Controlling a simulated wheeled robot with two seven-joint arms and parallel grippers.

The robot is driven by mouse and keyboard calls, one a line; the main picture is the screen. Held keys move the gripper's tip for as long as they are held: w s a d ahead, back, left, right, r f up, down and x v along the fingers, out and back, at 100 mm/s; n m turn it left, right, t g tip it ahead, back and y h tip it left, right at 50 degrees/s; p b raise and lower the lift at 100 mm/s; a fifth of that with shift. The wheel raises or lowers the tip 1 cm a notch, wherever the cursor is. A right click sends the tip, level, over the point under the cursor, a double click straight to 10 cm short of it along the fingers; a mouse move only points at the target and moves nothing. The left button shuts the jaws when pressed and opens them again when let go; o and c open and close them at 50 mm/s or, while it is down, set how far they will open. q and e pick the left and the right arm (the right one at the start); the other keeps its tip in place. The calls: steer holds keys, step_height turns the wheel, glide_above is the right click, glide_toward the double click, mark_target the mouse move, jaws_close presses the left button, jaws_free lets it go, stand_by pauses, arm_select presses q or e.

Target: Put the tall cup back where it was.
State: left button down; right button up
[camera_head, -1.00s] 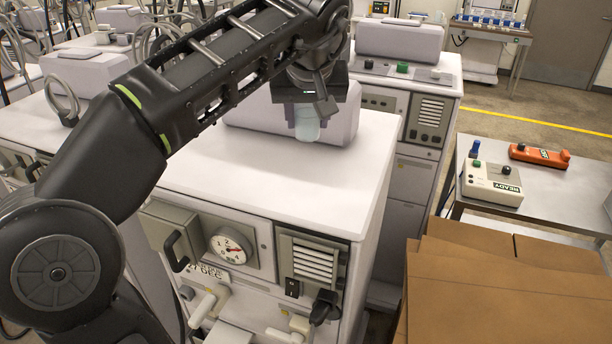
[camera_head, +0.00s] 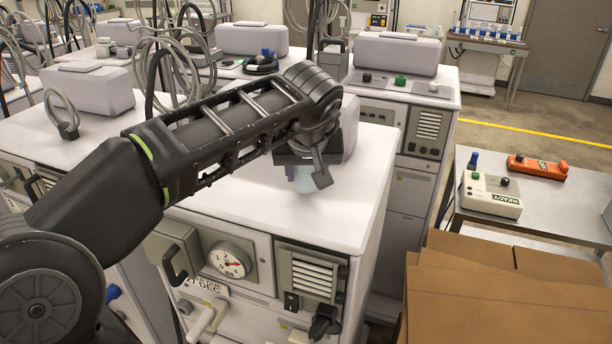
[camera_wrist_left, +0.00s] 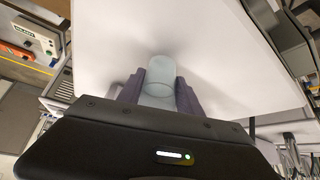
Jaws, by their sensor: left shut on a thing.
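The tall cup is a pale blue, translucent cup (camera_head: 303,180). It shows low under my left gripper (camera_head: 306,172) in the head view, over the white top of the front machine (camera_head: 270,212). In the left wrist view the cup (camera_wrist_left: 161,76) sits between the two purple-grey fingers of my left gripper (camera_wrist_left: 160,92), which is shut on it. The cup's upper part is hidden by the gripper in the head view. I cannot tell whether its base touches the machine top. My right gripper is not in view.
A lilac-grey box-shaped unit (camera_head: 349,135) stands on the machine top just behind the gripper. Brown cardboard boxes (camera_head: 500,300) stand at lower right. A side table holds a control box (camera_head: 492,194) and an orange device (camera_head: 538,167). The machine top's front right is clear.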

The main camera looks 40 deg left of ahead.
arm_select(q)
steer(key=shift+f, duration=0.6)
steer(key=shift+f, duration=0.15)
steer(key=c, duration=0.8)
jaws_free()
steer(key=shift+s+d+r, duration=0.1)
steer(key=shift+d+r, duration=0.05)
steer(key=shift+r, duration=0.4)
steer(key=v, duration=1.1)
steer(key=shift+s, duration=0.15)
